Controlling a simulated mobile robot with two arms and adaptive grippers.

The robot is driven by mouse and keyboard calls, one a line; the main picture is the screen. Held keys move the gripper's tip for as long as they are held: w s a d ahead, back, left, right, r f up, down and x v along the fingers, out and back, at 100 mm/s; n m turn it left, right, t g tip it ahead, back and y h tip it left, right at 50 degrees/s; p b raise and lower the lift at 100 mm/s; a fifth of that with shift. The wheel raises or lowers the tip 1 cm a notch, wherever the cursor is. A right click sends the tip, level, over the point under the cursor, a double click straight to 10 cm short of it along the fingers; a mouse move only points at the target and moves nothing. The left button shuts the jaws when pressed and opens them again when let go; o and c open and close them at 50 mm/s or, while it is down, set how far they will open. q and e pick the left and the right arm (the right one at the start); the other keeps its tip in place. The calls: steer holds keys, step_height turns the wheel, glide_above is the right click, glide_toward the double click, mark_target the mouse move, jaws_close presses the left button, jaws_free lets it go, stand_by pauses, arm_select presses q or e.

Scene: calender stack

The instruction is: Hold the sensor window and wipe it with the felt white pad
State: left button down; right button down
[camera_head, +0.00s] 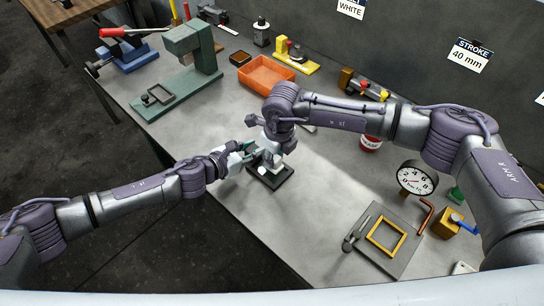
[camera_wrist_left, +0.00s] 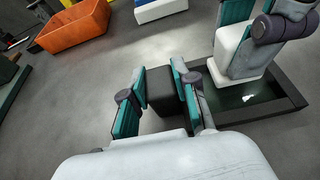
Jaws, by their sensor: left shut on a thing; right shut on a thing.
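The sensor window (camera_head: 270,178) is a dark square frame on the bench with a dark greenish pane (camera_wrist_left: 232,98). A white mark (camera_wrist_left: 249,98) shows on the pane. My left gripper (camera_head: 247,158) is shut on the window's black block-shaped grip (camera_wrist_left: 162,88), at its left side. My right gripper (camera_head: 272,147) is shut on the felt white pad (camera_wrist_left: 229,52), which is over the far part of the pane. I cannot tell whether the pad touches the pane. In the head view the right gripper hides part of the window and pad.
An orange bin (camera_head: 265,74) and a green press (camera_head: 190,55) stand farther back. A red can (camera_head: 370,143), dial gauge (camera_head: 417,178) and plate with a yellow frame (camera_head: 386,237) are at the right. The bench in front of the window is clear.

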steer(key=shift+a+r, duration=0.1)
steer(key=shift+r, duration=2.7)
steer(key=shift+r, duration=1.55)
arm_select(q)
steer(key=c, duration=0.8)
jaws_free()
